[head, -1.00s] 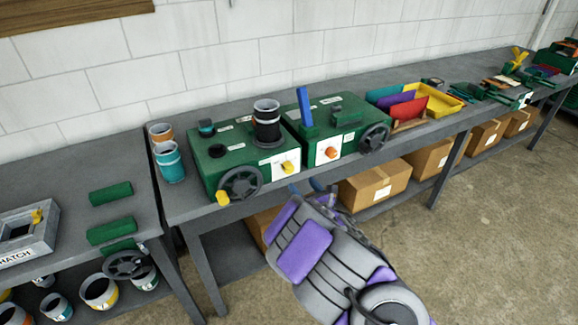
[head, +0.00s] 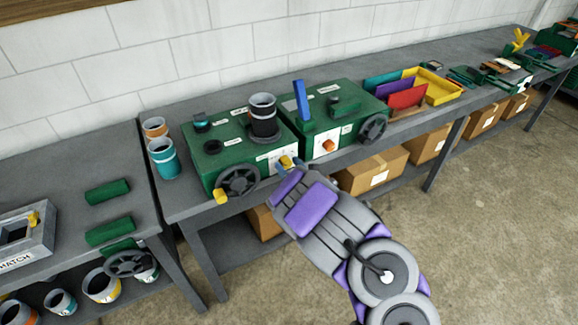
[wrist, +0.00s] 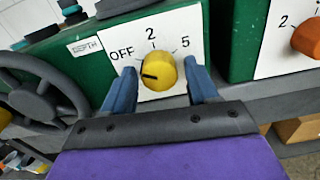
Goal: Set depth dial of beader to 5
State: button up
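The beader is a green machine (head: 225,147) on the grey bench, with a black handwheel (head: 238,180) at its front left. Its yellow depth dial (wrist: 158,71) sits on a white plate marked OFF, 2 and 5. The dial's dark pointer line lies toward the left, below the OFF mark. My gripper (wrist: 160,88) is open, with one blue finger on each side of the dial. A gap shows between the right finger and the dial; contact on the left is unclear. In the head view the dial (head: 286,161) is partly covered by my gripper (head: 288,166).
A second green machine (head: 345,112) with an orange dial (head: 328,146) and blue lever (head: 301,100) stands close on the right. Teal and orange-banded cups (head: 163,158) stand left of the beader. Cardboard boxes (head: 373,170) sit below the bench.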

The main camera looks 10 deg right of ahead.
jog(key=c, duration=0.9)
